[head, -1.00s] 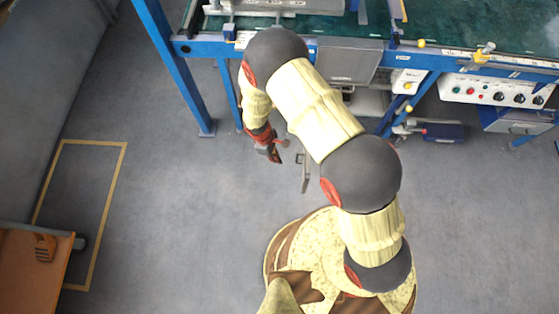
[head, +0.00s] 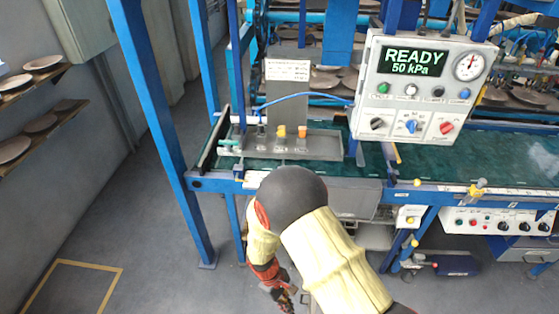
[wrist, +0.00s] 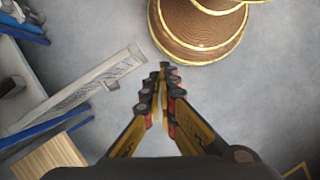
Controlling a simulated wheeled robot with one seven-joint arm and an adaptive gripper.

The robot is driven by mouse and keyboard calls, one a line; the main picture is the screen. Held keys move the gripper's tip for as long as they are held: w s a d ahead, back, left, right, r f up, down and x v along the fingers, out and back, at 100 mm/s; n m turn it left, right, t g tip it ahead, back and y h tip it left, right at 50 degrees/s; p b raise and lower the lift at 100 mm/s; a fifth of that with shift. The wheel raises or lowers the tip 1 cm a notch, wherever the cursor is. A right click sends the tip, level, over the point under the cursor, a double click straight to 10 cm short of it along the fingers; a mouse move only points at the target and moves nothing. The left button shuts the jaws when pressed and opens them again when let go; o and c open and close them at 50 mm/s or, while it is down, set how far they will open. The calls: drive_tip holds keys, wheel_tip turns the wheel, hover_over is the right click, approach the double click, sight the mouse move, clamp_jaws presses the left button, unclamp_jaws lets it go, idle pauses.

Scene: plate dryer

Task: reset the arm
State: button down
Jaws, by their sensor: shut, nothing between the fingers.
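My arm, in pale yellow covers with a dark round joint, hangs down at the front of the blue-framed machine in the head view. My gripper (head: 287,300) points down at the lower edge of that view, partly cut off. In the wrist view my gripper (wrist: 163,85) is shut and empty, its yellow and black fingers meeting at the tips above the grey floor. Nothing touches the fingertips in the wrist view.
A control box (head: 420,85) reading READY 50 kPa hangs above the green bench top (head: 480,165). A blue post (head: 150,130) stands left of my arm. Shelves with round plates (head: 40,125) line the left wall. Grey floor (head: 110,235) lies open at left.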

drive_tip(key=s+d+r+m+t+y, duration=0.1)
drive_tip(key=d+r, duration=0.4)
drive_tip(key=r, duration=1)
drive_tip(key=s+d+r+m+t+y, duration=0.1)
drive_tip(key=s+d+r+m+t, duration=0.3)
drive_tip(key=r, duration=1.2)
drive_tip(key=s+d+r+m+t+y, duration=0.1)
drive_tip(key=d+r+m, duration=0.5)
drive_tip(key=r, duration=1)
drive_tip(key=shift+s+d+t+y, duration=0.45)
drive_tip(key=shift+s+t, duration=0.35)
drive_tip(key=shift+t, duration=0.4)
